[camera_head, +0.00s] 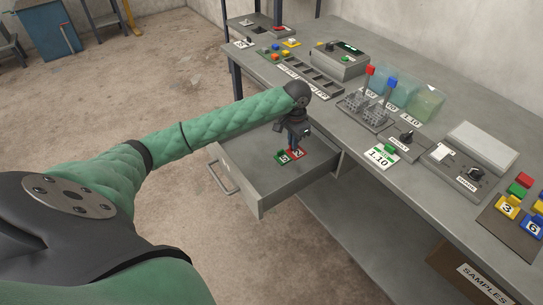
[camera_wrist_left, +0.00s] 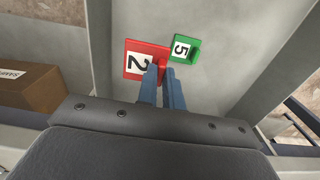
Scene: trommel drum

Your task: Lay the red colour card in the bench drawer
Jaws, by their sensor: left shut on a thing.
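The red colour card (camera_head: 298,153) is inside the open bench drawer (camera_head: 265,183). In the left wrist view the red card (camera_wrist_left: 137,50) shows a white label with a 2. My left gripper (camera_head: 296,146) points down into the drawer and is shut on the red card's raised tab. Its two blue fingers (camera_wrist_left: 165,84) also show in the left wrist view. The red card is at or very near the drawer floor; I cannot tell whether it touches. My right gripper is out of view.
A green card (camera_wrist_left: 184,47) marked 5 lies in the drawer right beside the red one; it also shows in the head view (camera_head: 282,158). The front part of the drawer floor is bare. The bench top (camera_head: 330,100) holds switches, bins and more coloured cards. A samples box (camera_head: 470,275) stands below.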

